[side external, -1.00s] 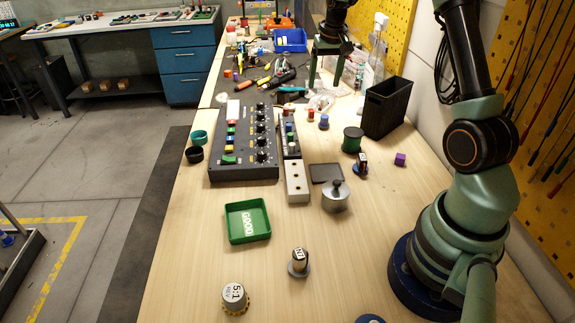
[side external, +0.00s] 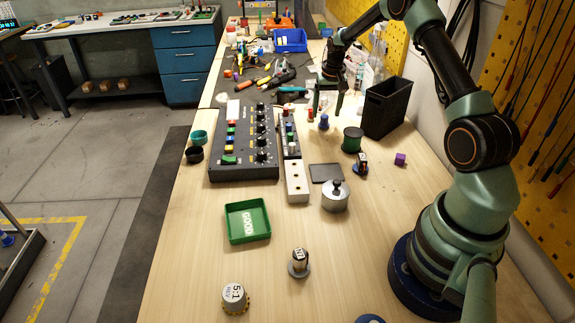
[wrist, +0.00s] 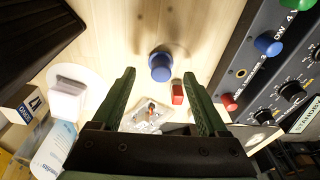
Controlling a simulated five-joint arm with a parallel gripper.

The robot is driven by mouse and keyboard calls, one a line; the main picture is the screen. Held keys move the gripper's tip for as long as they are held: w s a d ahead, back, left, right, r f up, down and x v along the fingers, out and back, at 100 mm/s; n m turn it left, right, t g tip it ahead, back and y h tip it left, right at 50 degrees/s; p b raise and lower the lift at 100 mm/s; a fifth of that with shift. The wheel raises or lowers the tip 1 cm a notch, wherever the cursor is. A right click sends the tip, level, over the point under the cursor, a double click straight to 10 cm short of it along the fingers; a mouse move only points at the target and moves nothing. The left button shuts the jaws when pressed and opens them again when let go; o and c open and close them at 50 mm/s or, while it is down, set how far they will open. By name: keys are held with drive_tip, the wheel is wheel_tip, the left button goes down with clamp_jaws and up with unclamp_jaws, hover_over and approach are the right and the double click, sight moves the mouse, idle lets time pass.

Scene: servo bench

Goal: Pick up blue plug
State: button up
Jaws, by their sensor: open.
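The blue plug (side external: 324,122) is a small blue knob-like piece on the wooden bench, right of the panel with a row of plugs. My gripper (side external: 328,107) has its two green fingers apart just above and around the blue plug in the side view; exact height is hard to tell. In the wrist view the blue plug (wrist: 161,66) stands between and slightly beyond the open fingertips, touching neither visibly. Nothing is held.
A small red plug (wrist: 177,93) lies close to the blue one, near the right finger. The black bin (side external: 386,106) and green spool (side external: 352,139) stand to the right. The grey control panel (side external: 243,173) is left. A clear bag (wrist: 147,117) lies near my fingers.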

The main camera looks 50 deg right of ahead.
sight(324, 117)
drive_tip(key=shift+w+f, duration=0.2)
drive_tip(key=shift+f, duration=0.75)
drive_tip(key=shift+w+f, duration=0.15)
drive_tip(key=shift+f, duration=0.75)
clamp_jaws()
drive_tip(key=shift+r, duration=0.1)
